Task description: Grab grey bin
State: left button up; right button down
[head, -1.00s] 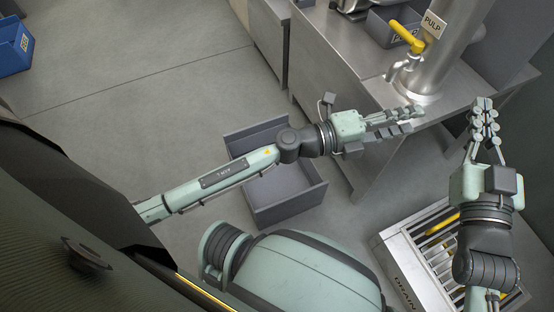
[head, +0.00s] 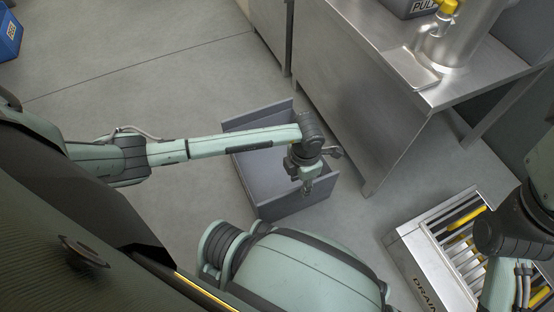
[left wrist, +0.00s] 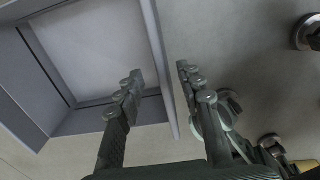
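The grey bin (head: 281,207) is an open box on the floor, left of the steel table. In the head view my left forearm crosses over it and hides part of its inside. My left gripper (head: 307,190) points down at the bin's right side. The left wrist view shows its fingers (left wrist: 160,80) apart, with the rim of one wall of the bin (left wrist: 158,50) running between them. I cannot tell whether the fingers touch the wall. My right arm is at the right edge of the head view, with its gripper out of frame.
A steel table (head: 365,110) stands behind the bin to the right. A drain grate (head: 408,255) with yellow bars lies at lower right. A blue bin (head: 10,38) is at far upper left. The floor left of the grey bin is clear.

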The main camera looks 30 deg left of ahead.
aim_at(300, 186)
pick_arm(q)
notch_tip(300, 186, down, 4)
jog(key=shift+r+b, duration=0.2)
jog(key=shift+b, duration=0.25)
grip_shut()
